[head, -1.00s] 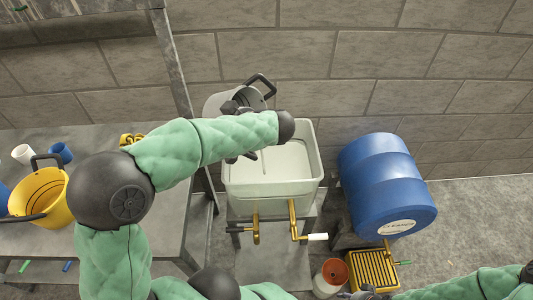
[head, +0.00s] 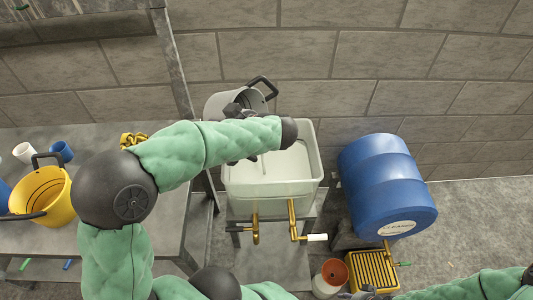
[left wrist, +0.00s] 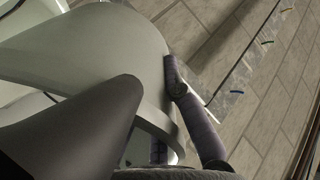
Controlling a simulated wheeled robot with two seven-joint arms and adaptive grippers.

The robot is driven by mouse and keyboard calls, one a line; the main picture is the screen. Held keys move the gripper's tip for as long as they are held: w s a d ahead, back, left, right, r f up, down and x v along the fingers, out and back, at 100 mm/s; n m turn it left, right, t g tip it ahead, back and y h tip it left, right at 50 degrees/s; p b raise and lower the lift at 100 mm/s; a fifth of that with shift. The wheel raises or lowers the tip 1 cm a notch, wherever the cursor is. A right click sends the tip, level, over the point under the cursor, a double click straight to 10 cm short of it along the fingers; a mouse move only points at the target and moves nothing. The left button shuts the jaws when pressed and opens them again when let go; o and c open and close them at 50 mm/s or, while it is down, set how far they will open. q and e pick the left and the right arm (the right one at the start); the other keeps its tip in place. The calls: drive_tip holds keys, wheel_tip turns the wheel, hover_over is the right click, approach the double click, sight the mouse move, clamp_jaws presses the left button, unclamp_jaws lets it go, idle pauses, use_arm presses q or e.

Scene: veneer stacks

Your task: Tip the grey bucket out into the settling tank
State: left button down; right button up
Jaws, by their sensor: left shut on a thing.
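The grey bucket (head: 222,104) is tilted at the back left corner of the settling tank, with its mouth toward the right and a dark handle at its upper right. The settling tank (head: 316,158) is a pale open tub. My left gripper (head: 238,110) is shut on the bucket, partly hidden behind my own forearm.
A yellow bucket (head: 50,190), cups and a yellow item stand on the grey table (head: 175,215) at left. A blue drum (head: 385,180) lies right of the tank, above a yellow grate (head: 372,272) and an orange-topped pot (head: 332,274). Brass taps project from the tank's front.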

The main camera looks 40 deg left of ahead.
use_arm(q)
drive_tip(key=shift+d, duration=0.2)
use_arm(e)
drive_tip(key=shift+w+d, duration=0.2)
idle(0.4)
use_arm(q)
drive_tip(key=shift+d+y, duration=0.15)
drive_tip(key=shift+y, duration=0.15)
use_arm(e)
drive_tip(key=shift+s+d+f, duration=0.1)
drive_tip(key=shift+d+f, duration=0.1)
drive_tip(key=shift+f, duration=0.05)
use_arm(q)
drive_tip(key=shift+w+b, duration=0.1)
drive_tip(key=shift+b, duration=0.4)
use_arm(e)
drive_tip(key=shift+d+f, duration=0.15)
drive_tip(key=shift+f, duration=0.1)
use_arm(q)
drive_tip(key=shift+d+b, duration=0.25)
drive_tip(key=shift+b, duration=0.05)
use_arm(e)
drive_tip(key=shift+d+f, duration=0.3)
